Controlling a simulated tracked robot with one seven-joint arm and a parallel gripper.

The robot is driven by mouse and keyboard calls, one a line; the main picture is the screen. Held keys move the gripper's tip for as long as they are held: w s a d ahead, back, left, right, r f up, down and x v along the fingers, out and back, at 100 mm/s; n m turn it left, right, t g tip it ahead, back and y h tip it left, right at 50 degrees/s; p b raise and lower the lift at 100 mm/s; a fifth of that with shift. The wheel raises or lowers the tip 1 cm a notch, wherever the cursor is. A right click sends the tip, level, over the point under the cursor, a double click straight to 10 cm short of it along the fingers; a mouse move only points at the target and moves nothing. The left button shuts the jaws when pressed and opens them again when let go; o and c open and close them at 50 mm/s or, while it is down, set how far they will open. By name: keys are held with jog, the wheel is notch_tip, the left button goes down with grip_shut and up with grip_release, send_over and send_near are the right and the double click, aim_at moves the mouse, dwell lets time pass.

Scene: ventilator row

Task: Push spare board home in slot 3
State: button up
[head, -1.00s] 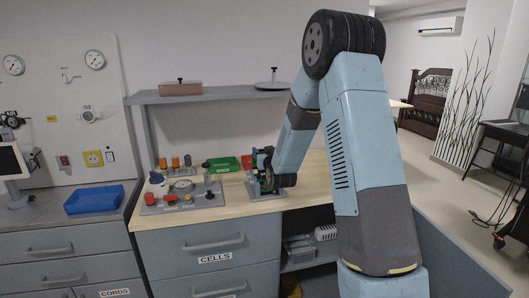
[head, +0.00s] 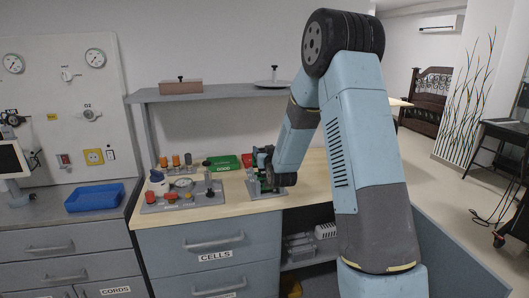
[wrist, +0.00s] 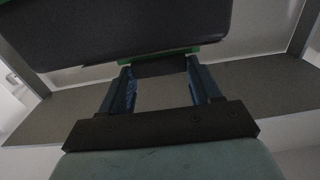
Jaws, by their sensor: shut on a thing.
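My gripper (wrist: 160,78) is shut on the spare board, with its two blue-padded fingers either side of a dark block. A green strip of the board (wrist: 150,56) shows just beyond the fingertips, below a large dark surface. In the head view my gripper (head: 265,168) is small, at the board rack (head: 254,188) near the right end of the wooden bench. Green parts show there, but I cannot tell the board from the rack. The slot numbers and how deep the board sits are hidden by the gripper and wrist.
A grey panel (head: 160,208) with knobs and a gauge stands left of the rack. Behind are a green tray (head: 222,163) and a red tray (head: 246,160). A shelf (head: 225,94) hangs above. A blue tray (head: 93,197) lies on the left counter.

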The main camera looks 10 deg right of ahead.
jog(key=shift+f, duration=1.95)
dwell(0.8)
jog(key=shift+f, duration=0.2)
